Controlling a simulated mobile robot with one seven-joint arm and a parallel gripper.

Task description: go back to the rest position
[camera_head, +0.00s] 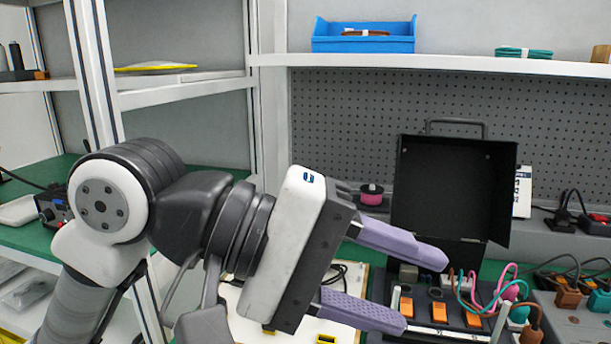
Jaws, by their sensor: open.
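My gripper (418,290) is in the lower middle of the view, tilted, with its two purple fingers spread apart and pointing right. Nothing is between the fingers. It is in front of the workbench and the open black case (452,190). The lower finger and the gripper body hide part of the bench top.
Orange blocks (439,312) sit in a row on a panel near the fingers, with pink, teal and brown cables (508,290) to their right. A grey box (580,325) with plugs stands at the lower right. A shelf (440,64) bearing a blue bin (364,36) runs above.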

